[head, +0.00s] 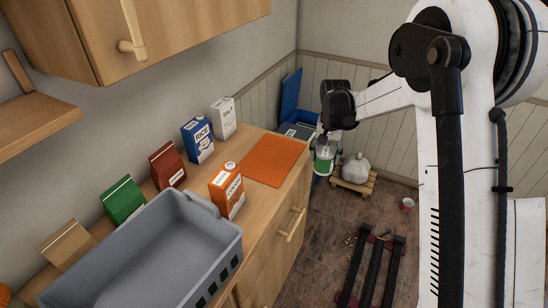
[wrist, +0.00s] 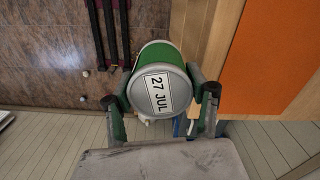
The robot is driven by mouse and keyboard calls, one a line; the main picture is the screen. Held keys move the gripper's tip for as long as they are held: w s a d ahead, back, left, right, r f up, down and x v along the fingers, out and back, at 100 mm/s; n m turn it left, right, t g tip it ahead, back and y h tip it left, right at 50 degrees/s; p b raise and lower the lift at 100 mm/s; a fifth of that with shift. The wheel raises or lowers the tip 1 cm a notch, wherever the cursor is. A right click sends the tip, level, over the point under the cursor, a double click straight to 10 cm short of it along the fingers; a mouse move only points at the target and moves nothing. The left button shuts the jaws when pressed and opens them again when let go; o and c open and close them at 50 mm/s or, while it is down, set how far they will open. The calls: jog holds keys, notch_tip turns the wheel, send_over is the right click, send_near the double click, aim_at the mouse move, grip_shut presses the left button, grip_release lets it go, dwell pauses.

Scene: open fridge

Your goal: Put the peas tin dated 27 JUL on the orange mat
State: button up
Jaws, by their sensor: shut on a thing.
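The peas tin is green with a pale lid (wrist: 158,92) that reads "27 JUL" in the wrist view. My gripper (wrist: 160,100) is shut on this tin, one finger on each side. In the head view the tin (head: 324,156) hangs below my gripper (head: 326,140), off the counter's right edge and above the floor. The orange mat (head: 268,160) lies flat and bare on the counter, to the left of the tin. Part of the mat (wrist: 265,60) shows at the right of the wrist view.
An orange carton (head: 227,191) stands just in front of the mat. A rice box (head: 198,140) and a salt box (head: 224,118) stand behind it along the wall. A large grey basket (head: 150,255) fills the near counter. A white sack (head: 356,168) sits on a low pallet on the floor.

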jog(key=w+a+r+m, duration=0.1)
jog(key=w+a+r, duration=0.4)
jog(key=w+a, duration=0.35)
notch_tip(320, 180, up, 4)
jog(key=m+b, duration=0.1)
jog(key=m, duration=0.1)
send_over(280, 147)
jog(key=shift+w+a+f, duration=0.1)
jog(key=shift+f, duration=4.25)
jog(key=shift+f+b, duration=0.2)
jog(key=shift+b, duration=0.15)
jog(key=o, duration=1.6)
jog(key=shift+c, duration=0.2)
jog(key=shift+r, duration=0.1)
